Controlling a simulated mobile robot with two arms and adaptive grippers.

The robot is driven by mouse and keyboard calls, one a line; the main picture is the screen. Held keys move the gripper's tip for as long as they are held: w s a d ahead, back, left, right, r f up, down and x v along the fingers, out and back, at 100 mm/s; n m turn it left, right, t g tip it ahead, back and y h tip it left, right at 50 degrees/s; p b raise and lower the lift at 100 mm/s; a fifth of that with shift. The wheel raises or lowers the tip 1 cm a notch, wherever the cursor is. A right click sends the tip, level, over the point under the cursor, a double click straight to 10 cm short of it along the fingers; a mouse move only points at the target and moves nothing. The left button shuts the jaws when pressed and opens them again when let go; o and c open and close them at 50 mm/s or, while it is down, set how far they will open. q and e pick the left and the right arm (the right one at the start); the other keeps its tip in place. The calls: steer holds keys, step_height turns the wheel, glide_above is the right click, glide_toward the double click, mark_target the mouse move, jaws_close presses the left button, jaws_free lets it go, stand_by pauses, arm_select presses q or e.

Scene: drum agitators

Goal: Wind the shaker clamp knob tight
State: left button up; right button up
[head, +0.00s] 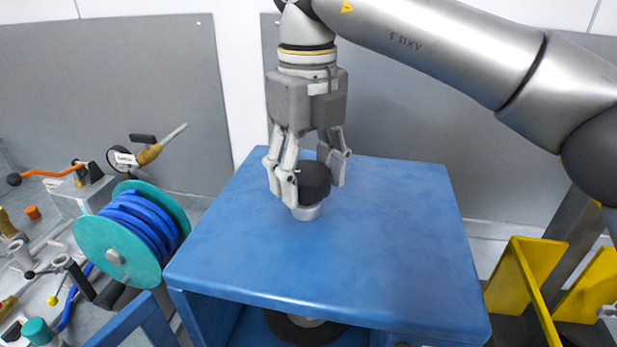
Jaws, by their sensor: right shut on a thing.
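The black clamp knob (314,183) stands upright on a short pale metal collar (307,212) on the blue top (340,265) of the shaker cabinet. My right gripper (311,180) points down from above and is shut on the knob, with a finger on each side of it. The near left finger covers part of the knob's side. My left gripper does not show.
A teal reel with blue hose (117,252) stands left of the cabinet, near a gauge and valve fittings (122,160). A yellow frame (527,268) stands at the right. Grey panels (400,110) rise behind. The blue top is otherwise clear.

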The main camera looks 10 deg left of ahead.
steer(key=m+b, duration=0.2)
steer(key=m, duration=0.5)
steer(key=shift+a, duration=0.1)
steer(key=m+b, duration=0.1)
steer(key=m, duration=0.3)
steer(key=shift+m, duration=0.3)
steer(key=shift+a+r+m+b, duration=0.1)
steer(key=shift+m+b, duration=0.45)
steer(key=shift+m, duration=1.05)
steer(key=o, duration=1)
steer(key=shift+o, duration=0.2)
